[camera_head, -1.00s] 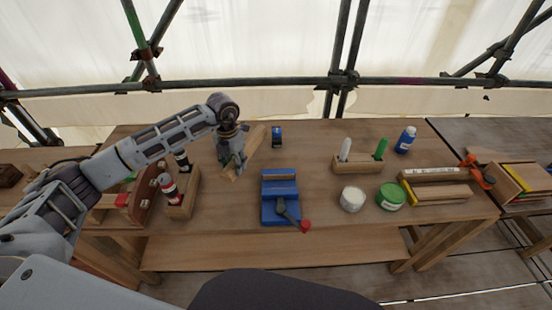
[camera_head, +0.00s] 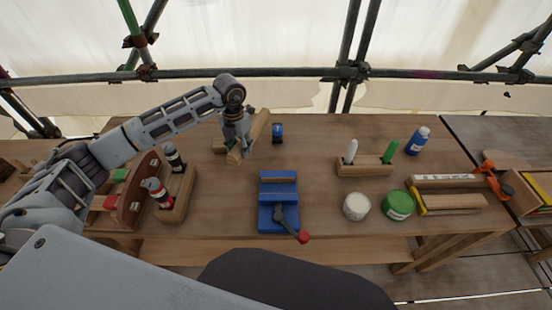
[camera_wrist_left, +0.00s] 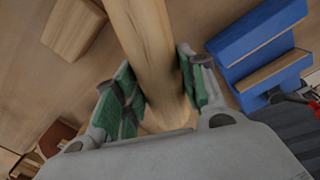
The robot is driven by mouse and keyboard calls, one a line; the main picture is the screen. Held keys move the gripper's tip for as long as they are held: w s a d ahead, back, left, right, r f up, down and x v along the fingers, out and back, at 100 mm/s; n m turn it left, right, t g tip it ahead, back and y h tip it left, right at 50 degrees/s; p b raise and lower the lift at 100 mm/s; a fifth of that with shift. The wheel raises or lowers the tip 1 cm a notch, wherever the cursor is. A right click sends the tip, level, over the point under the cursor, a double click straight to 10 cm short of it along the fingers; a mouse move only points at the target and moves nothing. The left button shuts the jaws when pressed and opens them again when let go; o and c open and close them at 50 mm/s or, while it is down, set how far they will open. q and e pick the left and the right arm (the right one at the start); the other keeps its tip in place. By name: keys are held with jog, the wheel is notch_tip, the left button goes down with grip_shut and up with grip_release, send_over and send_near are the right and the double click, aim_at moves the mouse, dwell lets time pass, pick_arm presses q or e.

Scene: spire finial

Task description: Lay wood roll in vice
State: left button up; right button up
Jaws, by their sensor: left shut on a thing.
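The wood roll (camera_head: 257,127) is a pale wooden bar held at a slant above the table. My left gripper (camera_head: 238,146) is shut on it, behind and to the left of the vice. In the left wrist view the wood roll (camera_wrist_left: 148,45) runs between the green-padded fingers of my left gripper (camera_wrist_left: 158,95). The blue vice (camera_head: 278,198) stands at the front middle of the table, with a red-tipped handle; its jaw gap looks empty. In the left wrist view the vice (camera_wrist_left: 255,45) is at the upper right, apart from the gripper. My right gripper is not in view.
A small blue item (camera_head: 277,132) stands behind the vice. A wooden holder with bottles (camera_head: 178,200) is at left. A white jar (camera_head: 356,206) and green jar (camera_head: 398,204) stand right of the vice, with a marker rack (camera_head: 364,170) behind.

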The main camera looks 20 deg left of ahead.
pick_arm(q)
jog(key=shift+w+r, duration=0.1)
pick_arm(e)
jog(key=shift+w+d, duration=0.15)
pick_arm(q)
send_over(244, 170)
jog(key=f+p, duration=0.1)
jog(key=f, duration=0.4)
jog(key=shift+s+f, duration=0.15)
jog(key=shift+s, duration=0.05)
jog(key=shift+f, duration=0.5)
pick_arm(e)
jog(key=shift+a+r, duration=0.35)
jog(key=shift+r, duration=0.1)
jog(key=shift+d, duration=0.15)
pick_arm(q)
jog(key=shift+f, duration=1.85)
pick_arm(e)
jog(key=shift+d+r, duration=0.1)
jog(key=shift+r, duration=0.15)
